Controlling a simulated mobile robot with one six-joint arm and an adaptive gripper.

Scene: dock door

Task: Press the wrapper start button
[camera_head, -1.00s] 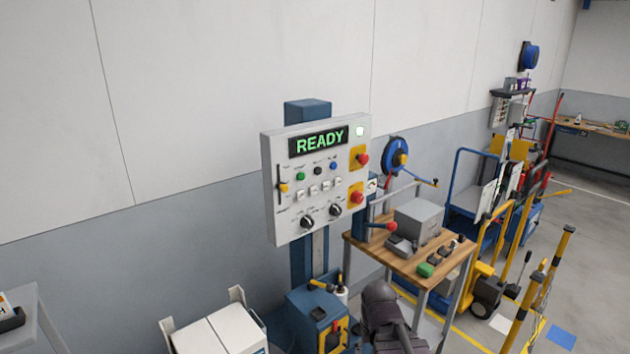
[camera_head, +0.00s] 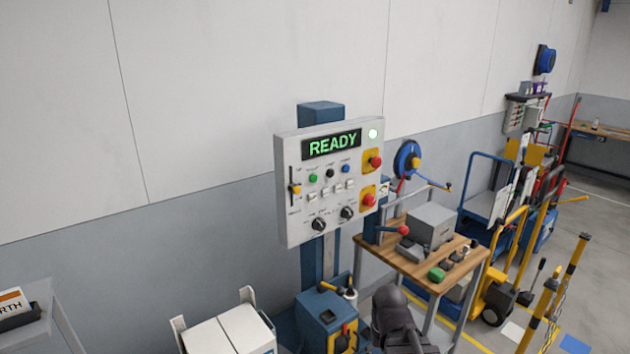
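The wrapper control panel (camera_head: 328,185) is a light grey box on a blue post, with a lit display (camera_head: 332,144) reading READY in green. Below the display are a green button (camera_head: 313,178), a black button (camera_head: 330,173) and a blue button (camera_head: 346,168). Their labels are too small to read, so I cannot confirm which one is start. Two red buttons on yellow plates (camera_head: 369,200) are at the panel's right. A dark part of my arm shows at the bottom, below and right of the panel. My gripper's fingers are not in view.
A wooden-topped table (camera_head: 405,262) with a grey box (camera_head: 430,224) and a red-knobbed lever stands right of the panel. A blue base unit (camera_head: 325,312) and white boxes (camera_head: 245,330) are below it. Yellow posts and carts stand farther right. The air before the panel looks clear.

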